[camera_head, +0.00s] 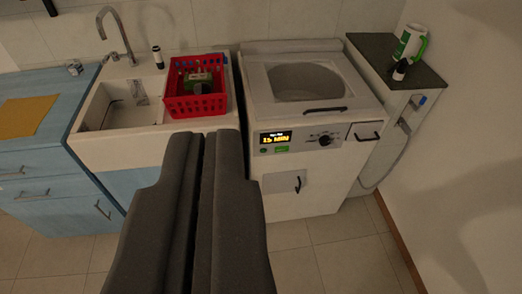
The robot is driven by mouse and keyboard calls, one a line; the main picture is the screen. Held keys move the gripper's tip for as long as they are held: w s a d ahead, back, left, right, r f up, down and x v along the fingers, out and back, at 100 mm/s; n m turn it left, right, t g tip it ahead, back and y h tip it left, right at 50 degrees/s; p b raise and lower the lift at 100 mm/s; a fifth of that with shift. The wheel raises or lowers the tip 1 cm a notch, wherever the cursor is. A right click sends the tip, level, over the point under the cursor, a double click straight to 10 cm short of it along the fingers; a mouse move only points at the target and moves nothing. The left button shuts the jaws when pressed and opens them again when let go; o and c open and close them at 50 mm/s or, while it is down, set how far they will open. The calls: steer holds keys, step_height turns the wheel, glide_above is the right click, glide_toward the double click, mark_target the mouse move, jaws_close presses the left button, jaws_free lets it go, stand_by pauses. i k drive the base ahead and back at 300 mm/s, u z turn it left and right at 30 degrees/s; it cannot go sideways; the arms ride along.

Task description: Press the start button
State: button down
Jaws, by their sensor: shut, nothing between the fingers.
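A white top-loading machine (305,185) stands at the centre right. Its front panel has a small lit display (276,137) with yellow text, a dark round knob (325,140) and a green button (281,149) below the display. Which control is the start button cannot be read. My gripper (208,136) reaches up from the bottom of the picture with its two dark grey fingers shut and empty. Its tips appear just left of the panel; the distance between them and the machine is hard to tell.
A red basket (196,103) with items sits on the sink unit (95,152) left of the machine. A dark-topped side cabinet (378,48) with a green and white bottle (411,42) and a hose (385,168) stands right. Tiled floor (345,255) in front is clear.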

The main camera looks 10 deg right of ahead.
mark_target(282, 148)
steer(key=u, duration=0.05)
steer(key=i, duration=1)
steer(key=z, duration=0.05)
